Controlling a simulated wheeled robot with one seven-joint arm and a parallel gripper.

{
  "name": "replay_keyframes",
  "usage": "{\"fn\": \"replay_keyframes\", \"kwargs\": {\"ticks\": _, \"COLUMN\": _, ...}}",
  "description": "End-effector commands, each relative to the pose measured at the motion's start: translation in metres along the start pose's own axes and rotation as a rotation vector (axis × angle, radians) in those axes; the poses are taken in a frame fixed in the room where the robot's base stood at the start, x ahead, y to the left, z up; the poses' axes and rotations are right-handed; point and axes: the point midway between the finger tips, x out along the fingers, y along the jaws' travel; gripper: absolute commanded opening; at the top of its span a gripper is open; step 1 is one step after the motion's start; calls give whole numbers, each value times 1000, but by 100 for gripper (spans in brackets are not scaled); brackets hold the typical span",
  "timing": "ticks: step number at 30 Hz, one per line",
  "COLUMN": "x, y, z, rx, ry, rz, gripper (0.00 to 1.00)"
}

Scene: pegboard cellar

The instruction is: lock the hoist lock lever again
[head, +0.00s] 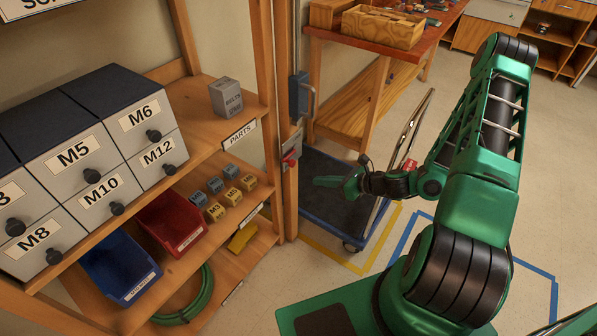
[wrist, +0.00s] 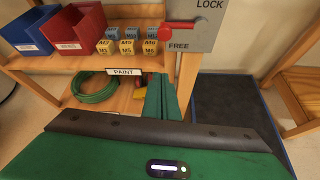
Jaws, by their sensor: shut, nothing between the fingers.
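The hoist lock lever (wrist: 180,29) is red and sits on a grey plate (wrist: 205,42) at the top of the wrist view. It lies about level, its red end pointing left, just above the word FREE; the word LOCK is at the upper right. In the head view the red lever (head: 290,159) shows small on the wooden post. My gripper (head: 318,182) is shut and empty, to the right of the lever and apart from it in the head view. Its closed green fingers (wrist: 163,97) appear below the plate in the wrist view.
A shelf with labelled drawers (head: 90,155), a red bin (head: 170,222) and a blue bin (head: 120,265) stands left of the post. A dark blue platform cart (head: 325,215) is below my gripper. A workbench (head: 440,25) stands behind. Open floor lies to the right.

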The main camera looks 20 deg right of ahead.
Motion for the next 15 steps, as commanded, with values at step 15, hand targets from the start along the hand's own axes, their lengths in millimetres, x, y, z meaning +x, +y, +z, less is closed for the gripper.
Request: {"fn": "replay_keyframes", "kwargs": {"ticks": 15, "x": 48, "y": 2, "z": 0, "rx": -6, "ry": 1, "rz": 6, "gripper": 0}}
